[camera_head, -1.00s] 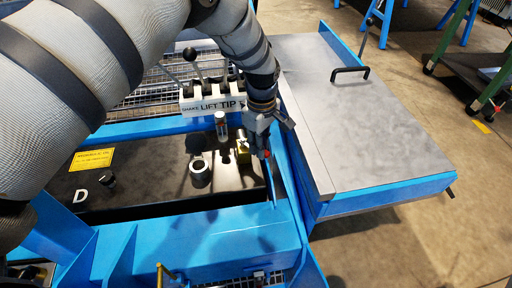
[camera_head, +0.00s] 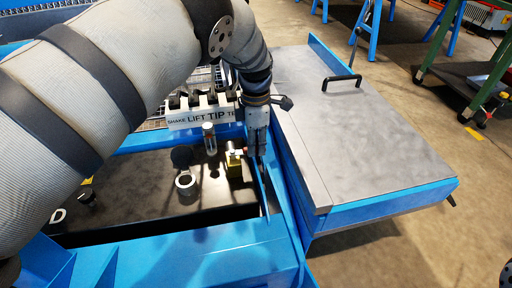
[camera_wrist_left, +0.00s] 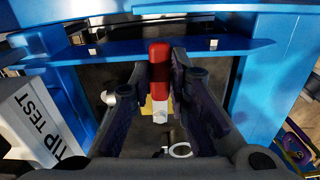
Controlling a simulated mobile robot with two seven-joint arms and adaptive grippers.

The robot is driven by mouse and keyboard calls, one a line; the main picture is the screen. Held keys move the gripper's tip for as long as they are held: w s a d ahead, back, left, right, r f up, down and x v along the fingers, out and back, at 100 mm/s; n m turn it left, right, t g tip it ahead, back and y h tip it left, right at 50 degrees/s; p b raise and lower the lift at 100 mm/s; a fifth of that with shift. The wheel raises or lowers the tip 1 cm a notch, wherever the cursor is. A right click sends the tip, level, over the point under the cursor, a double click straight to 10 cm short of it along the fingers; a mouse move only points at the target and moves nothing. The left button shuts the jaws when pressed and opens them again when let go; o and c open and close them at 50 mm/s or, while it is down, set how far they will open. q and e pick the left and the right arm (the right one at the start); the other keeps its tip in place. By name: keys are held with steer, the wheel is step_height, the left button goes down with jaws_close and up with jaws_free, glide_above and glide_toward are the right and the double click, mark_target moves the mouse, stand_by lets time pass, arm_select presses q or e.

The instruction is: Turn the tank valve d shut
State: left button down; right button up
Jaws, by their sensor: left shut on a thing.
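The tank valve d has a brass body (camera_head: 233,163) on top of the black tank (camera_head: 130,200), whose white letter D shows at the left. Its red lever (camera_wrist_left: 159,62) shows in the left wrist view, between the two dark fingers. My left gripper (camera_head: 261,152) points down just right of the brass body, by the tank's right end. It is shut on the red lever. My right gripper is not in view.
An open filler neck (camera_head: 187,183) and a small clear upright cylinder (camera_head: 209,138) stand left of the valve. A white lever panel (camera_head: 200,115) marked SHAKE, LIFT and TIP is behind. Blue frame rails (camera_head: 190,245) border the tank. A grey-topped blue table (camera_head: 360,140) stands at right.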

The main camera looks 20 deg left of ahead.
arm_select(q)
steer(key=shift+w+a+n, duration=0.15)
steer(key=shift+w+n, duration=0.05)
steer(key=shift+n, duration=0.2)
steer(key=c, duration=1.5)
jaws_free()
step_height(320, 180, up, 12)
